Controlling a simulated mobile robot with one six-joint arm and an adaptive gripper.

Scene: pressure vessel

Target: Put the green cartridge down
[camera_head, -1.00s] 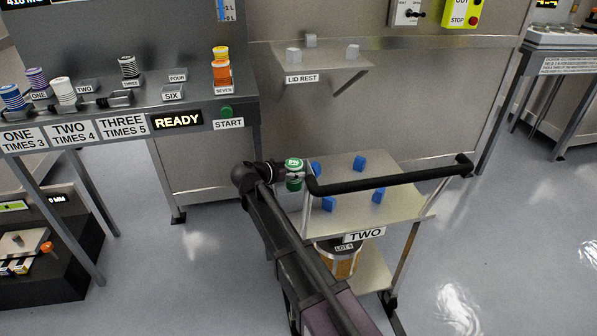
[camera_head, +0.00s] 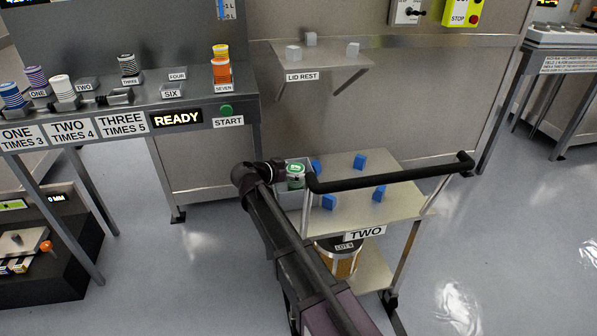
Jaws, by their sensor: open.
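The green cartridge (camera_head: 296,182) has a green lid with a white mark. It stands upright at the left end of the TWO cart's top (camera_head: 345,205), appearing to rest on it, though its base is hard to make out. My gripper (camera_head: 292,170) reaches in from the left at the cartridge. Its jaws are open, with the cartridge between or right beside them; the small fingers are hard to separate from the cart surface.
Several blue blocks (camera_head: 360,161) stand on the cart top. A black handle bar (camera_head: 392,179) runs above it. A banded drum (camera_head: 338,258) sits on the lower shelf. The bench (camera_head: 190,100) at left holds several cartridges. Bare cart surface shows between the blocks.

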